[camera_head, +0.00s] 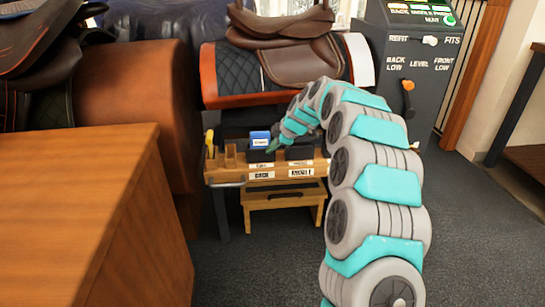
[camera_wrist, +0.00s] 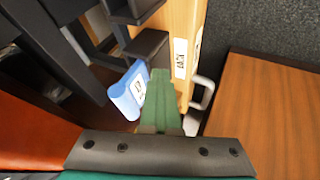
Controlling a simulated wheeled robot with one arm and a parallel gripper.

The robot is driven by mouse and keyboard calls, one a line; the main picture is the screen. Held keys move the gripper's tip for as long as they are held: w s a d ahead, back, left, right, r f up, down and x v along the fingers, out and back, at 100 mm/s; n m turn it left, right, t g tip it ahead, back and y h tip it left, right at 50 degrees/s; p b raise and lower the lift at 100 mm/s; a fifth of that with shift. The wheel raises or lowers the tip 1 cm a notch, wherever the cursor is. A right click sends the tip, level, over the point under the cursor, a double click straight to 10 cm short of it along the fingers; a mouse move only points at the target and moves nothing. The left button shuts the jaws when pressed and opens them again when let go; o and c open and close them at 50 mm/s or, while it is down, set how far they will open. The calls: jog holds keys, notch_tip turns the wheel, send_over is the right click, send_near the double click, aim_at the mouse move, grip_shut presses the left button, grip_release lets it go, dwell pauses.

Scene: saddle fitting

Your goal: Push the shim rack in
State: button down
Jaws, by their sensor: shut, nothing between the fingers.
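The shim rack (camera_head: 225,177) is a wooden tray with white labels on its front, below the brown saddle. Dark compartments sit on it, and a blue labelled shim block (camera_head: 260,139) stands in the middle. In the wrist view the rack's wooden front (camera_wrist: 180,22) shows a label, and a metal handle (camera_wrist: 203,92) sticks out beside it. My gripper (camera_head: 273,146) is at the rack, right beside the blue block. In the wrist view its green fingers (camera_wrist: 160,88) are together and empty, between the blue block (camera_wrist: 125,98) and the handle. I cannot tell whether they touch the rack.
A small wooden stool (camera_head: 285,196) stands under the rack. A wooden cabinet (camera_head: 75,215) fills the left foreground. The saddle (camera_head: 290,60) on its orange-edged pad is above and behind the rack. A grey control panel (camera_head: 412,60) stands right. Carpet in front is clear.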

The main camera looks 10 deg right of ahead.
jog(key=w+b, duration=0.1)
jog(key=w, duration=0.4)
jog(key=shift+w+d, duration=0.15)
jog(key=shift+w, duration=0.05)
jog(key=shift+w+f+b, duration=0.1)
jog(key=shift+w+b, duration=0.45)
jog(key=shift+w, duration=0.85)
jog(key=shift+w+r, duration=0.15)
jog(key=shift+r, duration=0.1)
jog(key=shift+w+a+r, duration=0.1)
jog(key=shift+a, duration=0.1)
jog(key=shift+b, duration=0.3)
